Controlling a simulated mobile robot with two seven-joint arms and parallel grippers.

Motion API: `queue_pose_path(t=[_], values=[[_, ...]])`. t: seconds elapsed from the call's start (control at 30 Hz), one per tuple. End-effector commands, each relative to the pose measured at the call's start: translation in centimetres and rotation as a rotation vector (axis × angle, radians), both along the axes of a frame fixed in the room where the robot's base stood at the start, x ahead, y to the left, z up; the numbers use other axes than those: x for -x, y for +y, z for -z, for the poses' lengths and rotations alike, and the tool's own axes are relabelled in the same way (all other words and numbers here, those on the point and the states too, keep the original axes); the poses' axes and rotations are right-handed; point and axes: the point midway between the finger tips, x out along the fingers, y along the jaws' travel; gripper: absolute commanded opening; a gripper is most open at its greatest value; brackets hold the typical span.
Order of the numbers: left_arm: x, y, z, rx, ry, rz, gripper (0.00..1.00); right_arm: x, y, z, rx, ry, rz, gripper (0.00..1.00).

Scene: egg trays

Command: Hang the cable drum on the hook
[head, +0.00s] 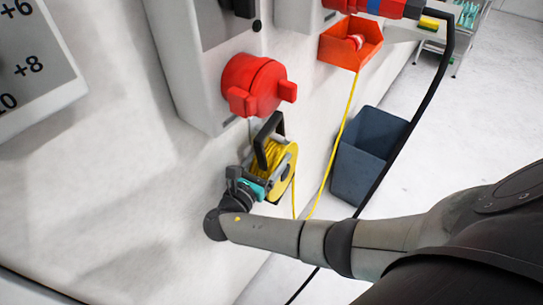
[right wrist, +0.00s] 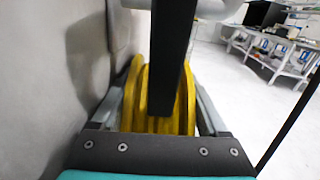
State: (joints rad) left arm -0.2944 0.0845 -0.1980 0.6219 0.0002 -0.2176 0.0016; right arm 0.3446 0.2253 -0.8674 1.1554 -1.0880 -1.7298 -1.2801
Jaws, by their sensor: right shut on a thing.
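The cable drum (head: 273,158), with yellow cable and a black handle (head: 268,136), is beside the white wall, below the red socket. My right gripper (head: 268,176) is shut on the drum from below, with its teal body under it. In the right wrist view the yellow drum (right wrist: 138,105) sits between the two grey fingers, and the black handle (right wrist: 168,60) rises in front of it. The handle's top reaches near the lower edge of the grey box. I cannot make out the hook. My left gripper is not in view.
A grey box (head: 205,92) with a red socket (head: 257,86) is on the wall above the drum. An orange bin (head: 351,44) hangs to the right, with a yellow cable (head: 342,128) running down from it. A dark blue bin (head: 366,155) stands on the floor.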

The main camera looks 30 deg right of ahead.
Motion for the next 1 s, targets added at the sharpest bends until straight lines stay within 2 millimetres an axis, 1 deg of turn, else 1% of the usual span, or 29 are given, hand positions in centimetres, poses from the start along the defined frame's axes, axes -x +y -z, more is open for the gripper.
queue_pose_path(t=[0.03, 0.23, 0.27, 0.37, 0.4, 0.47, 0.57, 0.67, 0.9, 1.0], values=[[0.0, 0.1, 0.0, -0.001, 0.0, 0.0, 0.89, -1.1, -0.2, -1.1, 0.006, -0.025, -0.015, 0.65], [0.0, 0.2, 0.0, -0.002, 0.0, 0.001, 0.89, -1.1, -0.2, -1.1, 0.006, -0.025, -0.015, 0.65], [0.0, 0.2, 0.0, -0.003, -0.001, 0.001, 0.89, -1.1, -0.2, -1.1, 0.006, -0.025, -0.016, 0.79], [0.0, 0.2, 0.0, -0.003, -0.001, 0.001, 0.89, -1.2, -0.2, -1.1, 0.006, -0.026, -0.016, 0.9], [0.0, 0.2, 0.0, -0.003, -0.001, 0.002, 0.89, -1.0, -0.2, -0.8, 0.002, -0.018, -0.015, 0.94], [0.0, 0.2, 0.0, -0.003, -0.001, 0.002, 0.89, -1.0, -0.2, -0.8, 0.002, -0.018, -0.015, 1.0], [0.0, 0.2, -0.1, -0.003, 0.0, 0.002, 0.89, -0.8, 0.3, -0.8, 0.0, -0.017, -0.016, 1.0], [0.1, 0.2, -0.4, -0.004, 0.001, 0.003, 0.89, -0.1, 1.6, -0.8, -0.003, -0.016, -0.019, 1.0], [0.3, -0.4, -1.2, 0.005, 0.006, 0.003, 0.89, 3.0, 7.0, -0.5, -0.01, -0.01, -0.023, 1.0], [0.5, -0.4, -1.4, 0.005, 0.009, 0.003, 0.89, 4.3, 9.0, -0.5, -0.009, -0.01, -0.02, 1.0]])
